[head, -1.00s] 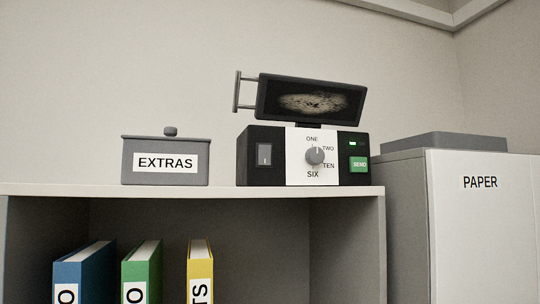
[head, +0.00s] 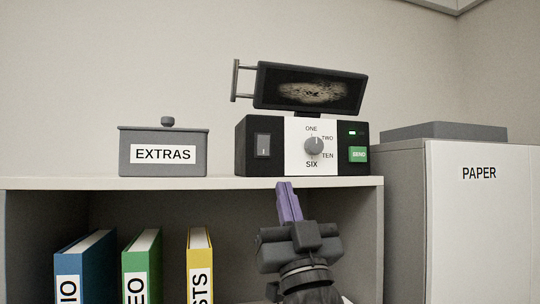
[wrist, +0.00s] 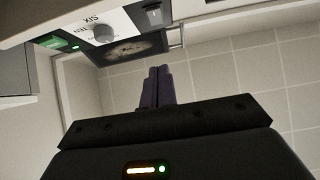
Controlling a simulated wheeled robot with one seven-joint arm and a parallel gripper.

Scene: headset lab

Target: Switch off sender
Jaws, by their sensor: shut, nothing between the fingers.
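The sender (head: 302,146) is a black box with a white middle panel, standing on top of the shelf unit. It has a rocker switch (head: 263,146) at its left, a grey dial (head: 314,146) in the middle, and a green SEND button (head: 358,154) with a small lit green light (head: 352,133) at its right. A tilted dark screen (head: 308,89) with a side handle sits above it. My gripper (head: 288,186) has its purple fingers shut and empty, pointing up in front of the shelf edge, below the dial. In the wrist view the fingers (wrist: 158,84) are together, and the sender shows upside down with its dial (wrist: 103,33) and switch (wrist: 152,13).
A grey EXTRAS box (head: 163,153) with a knobbed lid stands left of the sender. The shelf top (head: 70,183) has bare room between and beside them. Blue, green and yellow binders (head: 200,264) stand below. A PAPER cabinet (head: 480,220) stands to the right.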

